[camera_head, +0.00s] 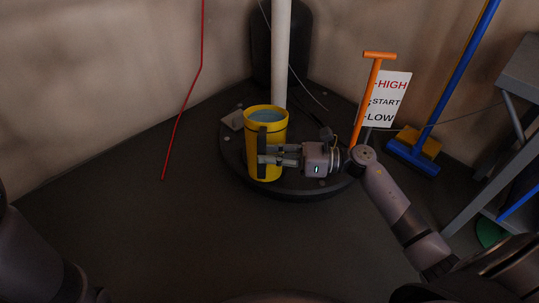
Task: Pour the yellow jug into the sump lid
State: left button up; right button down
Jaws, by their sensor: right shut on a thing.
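The yellow jug (266,115) stands upright near the middle of the view, with bluish liquid showing inside its open top. It has a dark handle on its near side. My right gripper (266,158) reaches in from the right and is shut on the jug at its near side. The round dark sump lid (309,188) lies on the floor under and behind the jug. Whether the jug rests on it or is held just above cannot be told. My left gripper is not in view; only part of my left arm shows at the lower left.
A white pipe (281,55) rises behind the jug. An orange T-handle (370,90) stands by a HIGH/START/LOW sign (392,98). A blue broom (412,153) leans at the right, near a grey table (521,70). A red cable (184,109) hangs left. The left floor is clear.

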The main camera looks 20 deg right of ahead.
jog(key=shift+r, duration=0.4)
jog(key=shift+r+m+p, duration=0.55)
jog(key=shift+m+p, duration=0.15)
jog(key=shift+p, duration=0.5)
jog(key=shift+r, duration=0.1)
jog(key=shift+w+r+m+p, duration=0.1)
jog(key=shift+r+m+p, duration=0.3)
jog(key=shift+m+p, duration=0.5)
